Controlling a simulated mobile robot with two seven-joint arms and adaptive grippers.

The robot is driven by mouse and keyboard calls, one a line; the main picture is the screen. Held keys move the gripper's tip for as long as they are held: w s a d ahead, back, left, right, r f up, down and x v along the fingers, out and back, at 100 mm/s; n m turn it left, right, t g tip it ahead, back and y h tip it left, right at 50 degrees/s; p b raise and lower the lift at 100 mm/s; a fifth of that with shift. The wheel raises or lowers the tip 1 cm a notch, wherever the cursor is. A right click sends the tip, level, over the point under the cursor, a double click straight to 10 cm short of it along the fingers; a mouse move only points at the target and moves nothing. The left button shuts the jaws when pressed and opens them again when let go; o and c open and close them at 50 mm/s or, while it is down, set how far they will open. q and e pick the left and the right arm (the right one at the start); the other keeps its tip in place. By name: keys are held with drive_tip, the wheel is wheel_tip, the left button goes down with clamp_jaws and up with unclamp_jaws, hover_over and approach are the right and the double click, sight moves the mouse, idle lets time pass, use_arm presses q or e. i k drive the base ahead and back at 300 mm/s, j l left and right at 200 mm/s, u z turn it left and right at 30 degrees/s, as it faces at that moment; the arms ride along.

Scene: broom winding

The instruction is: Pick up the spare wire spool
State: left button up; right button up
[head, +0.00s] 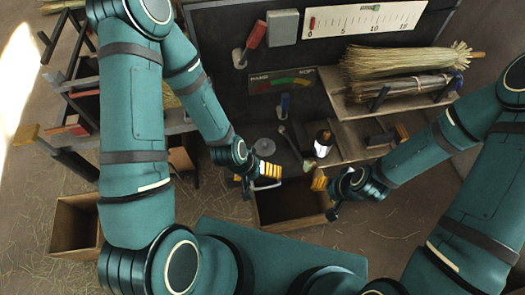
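A round grey piece (264,146) that looks like the flange of a spool sits on the dark bench area just above my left gripper (268,172). A small dark cylinder with a white end (323,144) stands to the right of it; I cannot tell which of the two is the spare wire spool. My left gripper shows yellow pads and is apart from the cylinder; whether it touches the grey piece is unclear. My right gripper (322,182) is below the cylinder, with a yellow pad showing. The finger gaps of both are too small to make out.
An open wooden box (292,222) lies below both grippers. Another wooden box (74,226) stands on the straw-strewn floor at left. A shelf (400,98) at right holds straw bundles (405,62).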

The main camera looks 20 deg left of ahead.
sight(320, 149)
drive_tip(key=k+l+z, duration=0.1)
drive_tip(key=z, duration=0.15)
drive_tip(key=k+l+z, duration=0.1)
drive_tip(key=l+z, duration=0.2)
drive_tip(key=i+l+z, duration=0.25)
drive_tip(key=i, duration=0.2)
